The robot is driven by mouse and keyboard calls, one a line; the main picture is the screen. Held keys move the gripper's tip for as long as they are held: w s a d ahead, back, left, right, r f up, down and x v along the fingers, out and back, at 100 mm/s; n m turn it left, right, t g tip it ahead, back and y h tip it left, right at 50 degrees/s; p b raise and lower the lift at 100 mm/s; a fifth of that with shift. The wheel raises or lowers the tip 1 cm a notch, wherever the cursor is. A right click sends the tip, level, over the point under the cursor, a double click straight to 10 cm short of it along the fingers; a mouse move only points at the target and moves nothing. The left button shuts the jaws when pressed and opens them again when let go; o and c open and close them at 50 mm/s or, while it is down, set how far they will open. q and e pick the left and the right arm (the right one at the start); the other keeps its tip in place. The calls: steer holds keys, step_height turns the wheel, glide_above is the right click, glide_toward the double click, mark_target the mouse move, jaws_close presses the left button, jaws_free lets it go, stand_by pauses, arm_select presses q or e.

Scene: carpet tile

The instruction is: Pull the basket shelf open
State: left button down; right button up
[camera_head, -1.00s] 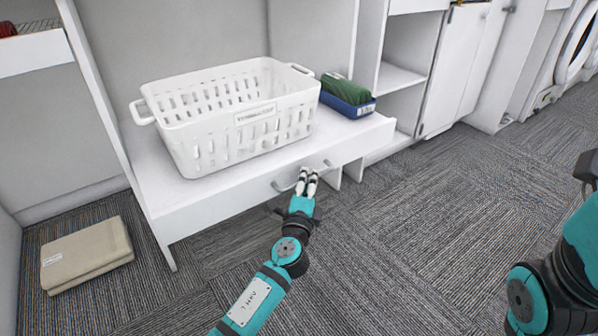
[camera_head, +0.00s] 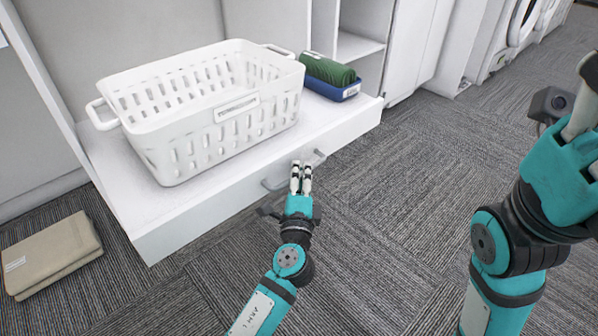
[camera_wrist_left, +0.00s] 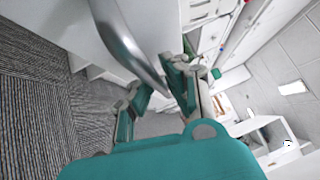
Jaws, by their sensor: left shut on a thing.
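The basket shelf (camera_head: 215,200) is a white pull-out board with a front panel. It sticks out in front of the white side post at left. A white slatted laundry basket (camera_head: 215,140) stands upright on it. The grey bar handle (camera_head: 273,184) is on the shelf's front. My left gripper (camera_head: 301,168) is shut on the handle, its fingertips covering the bar's middle. In the left wrist view the curved metal handle (camera_wrist_left: 122,40) runs between the fingers (camera_wrist_left: 155,92). My right gripper (camera_head: 582,140) is at the right edge, away from the shelf, with its fingers partly cut off.
A folded beige cloth (camera_head: 50,255) lies on the carpet at left. White cabinets stand behind at right. Carpet in front of the shelf is clear.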

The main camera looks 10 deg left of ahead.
arm_select(q)
steer(key=c, duration=1.4)
jaws_free()
steer(key=shift+a+f, duration=0.15)
steer(key=shift+f, duration=0.15)
steer(key=shift+r, duration=0.15)
steer(key=s, duration=0.4)
steer(key=s+d+f, duration=0.1)
steer(key=s, duration=0.6)
steer(key=shift+s+d+f, duration=0.2)
steer(key=shift+s+f, duration=0.1)
steer(key=shift+s, duration=0.1)
